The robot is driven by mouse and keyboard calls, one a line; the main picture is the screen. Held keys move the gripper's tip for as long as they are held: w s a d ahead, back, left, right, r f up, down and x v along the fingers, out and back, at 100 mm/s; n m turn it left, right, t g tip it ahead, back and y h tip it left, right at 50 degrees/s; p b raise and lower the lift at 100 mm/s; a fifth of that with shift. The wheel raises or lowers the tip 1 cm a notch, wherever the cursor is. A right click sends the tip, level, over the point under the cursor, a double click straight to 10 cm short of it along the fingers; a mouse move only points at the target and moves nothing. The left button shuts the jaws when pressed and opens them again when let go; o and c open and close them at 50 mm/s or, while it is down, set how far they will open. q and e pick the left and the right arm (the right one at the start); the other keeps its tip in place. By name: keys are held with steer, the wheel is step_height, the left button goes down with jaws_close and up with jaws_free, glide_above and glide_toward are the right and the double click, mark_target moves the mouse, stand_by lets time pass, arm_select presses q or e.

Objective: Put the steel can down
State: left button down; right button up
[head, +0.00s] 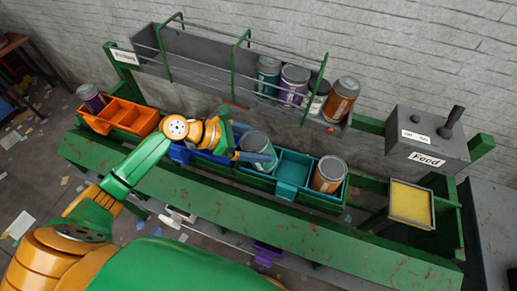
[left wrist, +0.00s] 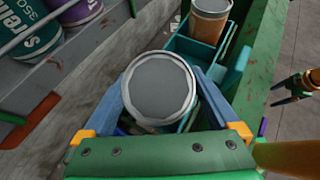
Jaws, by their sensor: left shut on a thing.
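The steel can (head: 257,150), a can with a grey-teal side and plain grey lid, is between the blue fingers of my left gripper (head: 238,144). In the left wrist view its round lid (left wrist: 160,88) faces the camera, with a finger on each side. The can is upright or nearly so, at the left end of the teal tray (head: 292,172). Its bottom is hidden, so I cannot tell whether it touches the tray. My right gripper (left wrist: 290,90) shows small at the right of the left wrist view, its fingers apart and empty.
An orange-brown can (head: 329,174) stands in the teal tray's right part. A blue tray (head: 205,156) and an orange tray (head: 120,117) with a purple can (head: 91,97) lie left. Several cans stand in the railed grey trough (head: 200,60) behind. A Feed box (head: 428,140) stands right.

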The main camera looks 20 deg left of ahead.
arm_select(q)
jaws_free()
steer(key=shift+s+d+f, duration=0.1)
steer(key=shift+d+f, duration=0.05)
steer(key=shift+f, duration=0.05)
steer(key=shift+w+d, duration=0.25)
steer(key=shift+w, duration=0.2)
steer(key=v, duration=1.2)
steer(key=shift+r, duration=0.2)
steer(key=shift+a, duration=0.1)
